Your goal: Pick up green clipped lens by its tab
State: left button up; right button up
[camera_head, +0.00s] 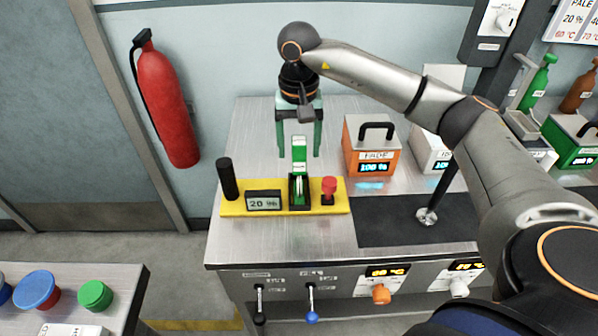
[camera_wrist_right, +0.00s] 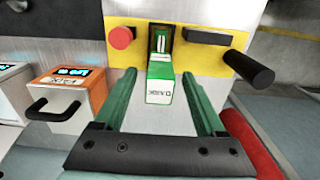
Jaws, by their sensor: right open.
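The green clipped lens stands upright in a dark slotted holder (camera_head: 299,190) on a yellow base (camera_head: 230,209). Its green and white tab (camera_head: 299,150) sticks up above the holder; the tab also shows in the right wrist view (camera_wrist_right: 160,84), with lettering on its white face. My right gripper (camera_head: 300,152) is open, its two green fingers pointing down on either side of the tab. In the right wrist view the fingers (camera_wrist_right: 160,78) lie left and right of the tab with gaps on both sides. My left gripper is not in view.
An orange FADE box (camera_head: 372,145) with a black handle stands to the right. A red fire extinguisher (camera_head: 165,105) hangs on the left wall.

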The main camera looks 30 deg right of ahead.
aim_at(299, 169)
jog(key=shift+f, duration=1.35)
grip_shut()
